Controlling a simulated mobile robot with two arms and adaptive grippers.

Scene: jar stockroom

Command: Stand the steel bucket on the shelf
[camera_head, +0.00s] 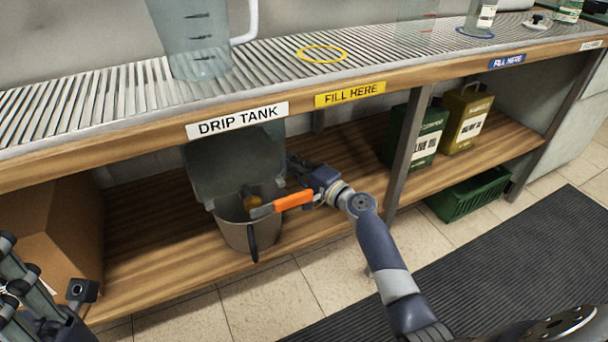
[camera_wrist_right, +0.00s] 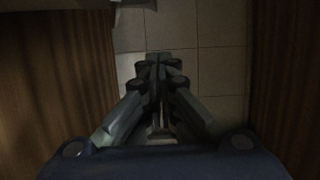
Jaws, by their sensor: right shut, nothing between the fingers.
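A grey bucket-like container (camera_head: 235,232) stands upright on the wooden lower shelf (camera_head: 165,262), under the DRIP TANK label. A grey lid or panel (camera_head: 225,160) rises behind it. I cannot tell for sure that it is the steel bucket; no other bucket shows. An orange bar with a grey end (camera_head: 290,200) lies across its right rim. My left gripper (camera_head: 18,285) is at the lower left, cut off by the frame.
A brown box (camera_head: 55,230) stands at the shelf's left end. A green crate (camera_head: 470,196) sits below. A clear jug (camera_head: 195,45) stands on the slatted counter (camera_head: 270,55).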

